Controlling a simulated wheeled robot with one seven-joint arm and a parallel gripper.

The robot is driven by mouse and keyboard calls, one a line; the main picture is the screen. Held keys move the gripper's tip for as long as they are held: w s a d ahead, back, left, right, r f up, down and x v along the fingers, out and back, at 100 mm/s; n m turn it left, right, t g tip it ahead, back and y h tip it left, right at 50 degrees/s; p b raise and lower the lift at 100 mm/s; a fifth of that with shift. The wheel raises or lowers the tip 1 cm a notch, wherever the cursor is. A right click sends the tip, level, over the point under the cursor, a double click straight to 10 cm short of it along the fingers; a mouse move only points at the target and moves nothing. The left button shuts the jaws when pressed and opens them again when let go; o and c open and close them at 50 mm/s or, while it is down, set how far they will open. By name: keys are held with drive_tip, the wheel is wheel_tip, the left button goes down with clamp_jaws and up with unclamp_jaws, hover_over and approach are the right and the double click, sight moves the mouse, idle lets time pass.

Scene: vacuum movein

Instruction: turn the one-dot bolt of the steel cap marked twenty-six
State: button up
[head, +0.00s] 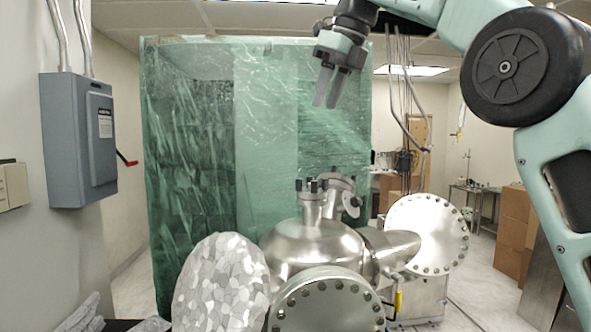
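A steel vacuum chamber (312,245) stands low in the middle of the head view. A large round steel flange ringed with bolts (330,312) faces me at its front, cut off by the lower edge. Another large bolted flange (427,235) is on its right. Small capped ports (310,190) with dark bolts stand on top. No number or dot marks are legible, so I cannot tell which cap is marked twenty-six or which bolt has one dot. My gripper (326,105) hangs high above the chamber, pointing down. Its two grey fingers are slightly apart, with nothing between them.
A green translucent curtain (200,150) stands behind the chamber. A foil-like rounded object (220,285) is at the front left. A grey electrical box (80,140) is on the left wall. Cardboard boxes (514,230) are stacked at right. Hoses hang right of my gripper.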

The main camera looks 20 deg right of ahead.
sight(299, 184)
drive_tip(key=b+x, duration=0.1)
drive_tip(key=x, duration=1.6)
drive_tip(key=shift+w+a+f, duration=0.1)
drive_tip(key=shift+w, duration=0.05)
drive_tip(key=shift+c, duration=0.3)
clamp_jaws()
